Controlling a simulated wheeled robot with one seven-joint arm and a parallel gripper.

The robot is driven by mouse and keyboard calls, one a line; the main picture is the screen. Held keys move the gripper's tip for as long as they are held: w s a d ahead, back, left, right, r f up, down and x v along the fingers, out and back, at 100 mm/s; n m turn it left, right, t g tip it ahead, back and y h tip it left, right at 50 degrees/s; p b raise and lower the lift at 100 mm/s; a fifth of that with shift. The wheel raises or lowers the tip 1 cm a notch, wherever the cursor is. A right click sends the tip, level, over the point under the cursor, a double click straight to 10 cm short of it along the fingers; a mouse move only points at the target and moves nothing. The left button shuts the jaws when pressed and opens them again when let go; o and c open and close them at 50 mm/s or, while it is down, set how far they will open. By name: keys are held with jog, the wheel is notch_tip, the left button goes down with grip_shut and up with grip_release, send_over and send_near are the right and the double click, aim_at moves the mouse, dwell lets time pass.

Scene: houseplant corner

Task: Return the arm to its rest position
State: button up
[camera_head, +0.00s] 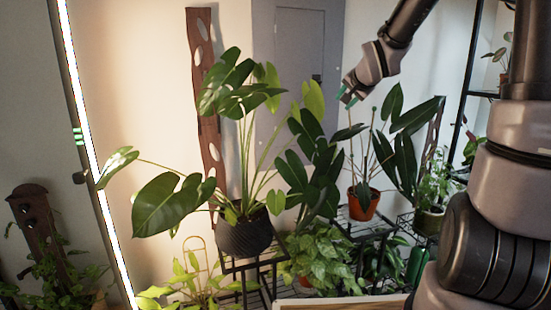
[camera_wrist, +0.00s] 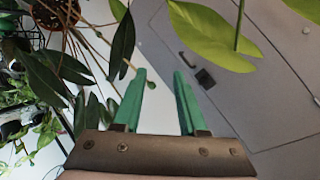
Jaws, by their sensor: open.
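My gripper (camera_head: 348,96) is raised at the upper middle of the head view, in front of the grey cabinet and above the plants. In the wrist view its two green fingers (camera_wrist: 162,100) are apart with nothing between them. My arm reaches up from the right side and bends down toward the gripper. An orange pot (camera_head: 364,204) with a dark-leaved plant stands below the gripper, well apart from it. Thin stems with small round tips rise from this pot to just below the gripper.
A large-leaved plant in a dark ribbed pot (camera_head: 245,234) stands on a black stand at centre left. A grey wall cabinet (camera_head: 303,40) is behind. A black shelf rack (camera_head: 470,70) is at the right. Leaves (camera_wrist: 215,35) hang close to the fingers in the wrist view.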

jog(key=s+d+r+n+g+y, duration=0.1)
jog(key=s+n+g, duration=0.3)
jog(key=s, duration=2.6)
jog(key=shift+s+d+r+n+g, duration=0.4)
jog(key=shift+d+r+g, duration=0.1)
jog(key=shift+r, duration=0.1)
